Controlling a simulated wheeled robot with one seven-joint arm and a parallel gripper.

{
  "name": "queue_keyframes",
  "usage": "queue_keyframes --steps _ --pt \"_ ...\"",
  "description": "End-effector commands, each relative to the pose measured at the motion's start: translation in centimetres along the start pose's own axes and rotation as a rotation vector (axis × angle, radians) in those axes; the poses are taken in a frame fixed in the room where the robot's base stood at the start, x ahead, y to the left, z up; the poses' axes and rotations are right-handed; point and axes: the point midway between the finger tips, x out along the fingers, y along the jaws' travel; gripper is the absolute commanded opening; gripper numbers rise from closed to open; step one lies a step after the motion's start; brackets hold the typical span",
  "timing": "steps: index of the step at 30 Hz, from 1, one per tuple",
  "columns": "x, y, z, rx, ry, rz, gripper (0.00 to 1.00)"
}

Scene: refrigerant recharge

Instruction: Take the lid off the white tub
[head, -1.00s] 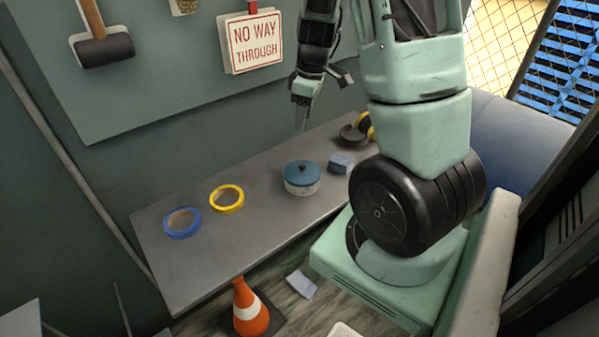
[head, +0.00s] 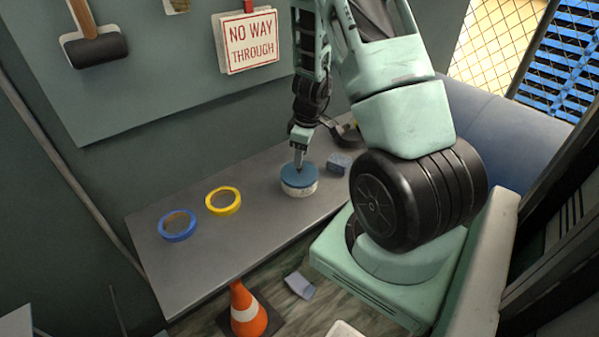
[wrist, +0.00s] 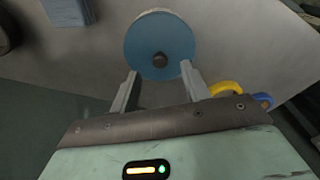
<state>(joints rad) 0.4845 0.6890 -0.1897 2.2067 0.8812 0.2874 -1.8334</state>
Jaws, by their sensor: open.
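The white tub (head: 300,192) stands upright on the grey bench, with its blue lid (head: 291,181) on top. In the wrist view my gripper (wrist: 160,72) is open. I cannot tell whether the fingertips touch the lid.
A blue-grey block (head: 339,164) sits right of the tub, and it also shows in the wrist view (wrist: 68,10). Yellow tape (head: 223,201) and blue tape (head: 177,226) lie to the left. The wall is close behind the bench (head: 245,240). An orange cone (head: 247,312) stands in front.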

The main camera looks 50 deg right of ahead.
Motion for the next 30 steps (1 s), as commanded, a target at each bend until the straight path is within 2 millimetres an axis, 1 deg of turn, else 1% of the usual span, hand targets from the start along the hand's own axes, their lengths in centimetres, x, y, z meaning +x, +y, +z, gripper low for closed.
queue_keyframes --steps 3,6,9,15,16,17,18,21,30 --pt "1.9 -0.1 0.1 0.003 -0.002 -0.004 0.47" --pt "3.1 0.0 0.1 0.001 -0.001 -0.003 0.47" --pt "3.5 0.0 0.1 0.002 -0.001 -0.001 0.47" --pt "3.6 0.0 0.0 0.0 -0.001 0.0 0.47" --pt "3.6 0.0 0.0 0.0 -0.001 0.0 0.44" --pt "3.6 0.0 0.0 0.0 -0.001 0.0 0.35" --pt "3.6 0.0 0.0 0.0 -0.001 0.0 0.24" --pt "3.5 0.0 0.0 0.0 0.0 0.0 0.0" --pt "3.5 0.0 0.0 0.0 0.0 0.0 0.0"
